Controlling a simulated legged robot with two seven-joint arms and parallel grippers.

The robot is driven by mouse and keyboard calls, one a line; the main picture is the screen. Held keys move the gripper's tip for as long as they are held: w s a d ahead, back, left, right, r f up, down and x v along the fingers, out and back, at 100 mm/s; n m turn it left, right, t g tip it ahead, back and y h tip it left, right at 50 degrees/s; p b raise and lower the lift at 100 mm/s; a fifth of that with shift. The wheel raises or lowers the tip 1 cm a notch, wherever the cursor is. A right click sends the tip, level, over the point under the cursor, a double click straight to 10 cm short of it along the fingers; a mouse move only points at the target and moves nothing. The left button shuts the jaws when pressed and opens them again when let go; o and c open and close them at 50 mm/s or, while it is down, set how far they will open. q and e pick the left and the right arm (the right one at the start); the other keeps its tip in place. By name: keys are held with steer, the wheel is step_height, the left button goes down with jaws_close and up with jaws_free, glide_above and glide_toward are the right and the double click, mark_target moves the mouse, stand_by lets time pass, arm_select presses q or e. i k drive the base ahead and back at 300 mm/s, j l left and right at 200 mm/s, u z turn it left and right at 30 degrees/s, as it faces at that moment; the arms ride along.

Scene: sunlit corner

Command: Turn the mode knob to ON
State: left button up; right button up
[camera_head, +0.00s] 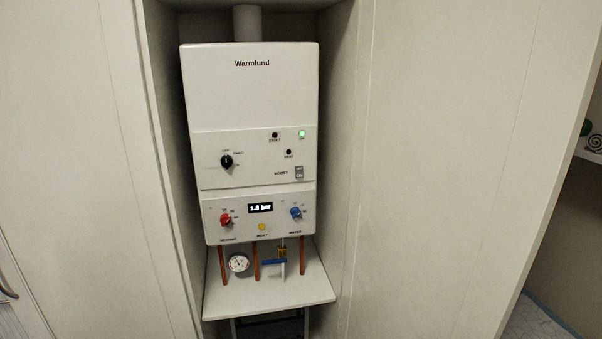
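A white wall boiler marked "Warmlund" (252,90) hangs in a narrow alcove at the middle of the head view. A round black knob (226,161), apparently the mode knob, sits at the left of its middle panel. Small labels surround this knob above and to its right. They are too small to read surely, and I cannot tell which one the knob points at. Neither of my grippers shows, and nothing touches the knob.
Below are a red knob (226,219), a blue knob (296,212), a yellow button (262,227) and a display (260,207) reading about 1.8 bar. A green lamp (302,134) is lit. Copper pipes (257,262) and a gauge (238,263) stand over a shelf (270,300). Alcove walls flank the boiler.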

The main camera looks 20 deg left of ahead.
mark_target(227, 161)
steer(key=j+u, duration=0.1)
steer(key=u, duration=1.15)
